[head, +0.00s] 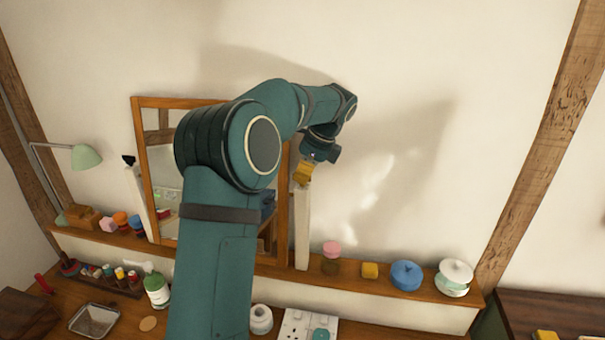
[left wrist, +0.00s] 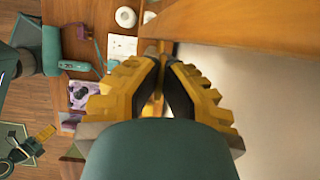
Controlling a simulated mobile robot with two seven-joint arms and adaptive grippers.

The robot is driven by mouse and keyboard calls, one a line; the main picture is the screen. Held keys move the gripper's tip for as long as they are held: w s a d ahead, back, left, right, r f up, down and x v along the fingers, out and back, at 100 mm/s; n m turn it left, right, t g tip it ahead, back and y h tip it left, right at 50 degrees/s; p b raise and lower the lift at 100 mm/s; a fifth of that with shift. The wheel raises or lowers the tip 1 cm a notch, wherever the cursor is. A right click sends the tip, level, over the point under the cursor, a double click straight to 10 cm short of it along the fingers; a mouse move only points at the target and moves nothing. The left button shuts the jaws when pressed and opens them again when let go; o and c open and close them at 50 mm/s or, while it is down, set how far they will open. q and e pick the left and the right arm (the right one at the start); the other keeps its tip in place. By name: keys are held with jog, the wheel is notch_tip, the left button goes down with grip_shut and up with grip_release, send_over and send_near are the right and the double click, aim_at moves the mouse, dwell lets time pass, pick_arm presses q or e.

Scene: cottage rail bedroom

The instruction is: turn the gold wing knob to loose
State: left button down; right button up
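My left gripper (head: 303,177) is at the top of the pale right post (head: 302,230) of the wood-framed mirror (head: 284,215). In the left wrist view its yellow fingers (left wrist: 164,64) come close together at the tips. A narrow gold-brown piece, the gold wing knob (left wrist: 158,88), shows between the dark finger pads, and the fingers look closed on it. The fingers hide most of the knob, so its angle cannot be told. In the head view the knob is hidden by the gripper. My right gripper (left wrist: 42,135) shows small at the lower left of the wrist view.
A dark knob (head: 128,160) tops the left post. A green lamp (head: 85,156) stands left. The wall right of the post is clear.

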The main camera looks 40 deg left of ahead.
pick_arm(q)
jog(key=shift+r+n+g+p, duration=0.1)
jog(key=shift+n+g+p, duration=0.3)
jog(key=shift+n+p, duration=1.2)
jog(key=shift+h+p, duration=0.3)
jog(key=shift+p, duration=0.35)
jog(key=shift+f+n+g, duration=0.2)
jog(key=shift+n+g, duration=0.1)
jog(key=shift+n, duration=0.3)
jog(key=shift+n+h, duration=0.4)
jog(key=shift+n, duration=0.4)
jog(key=c, duration=1.1)
grip_release()
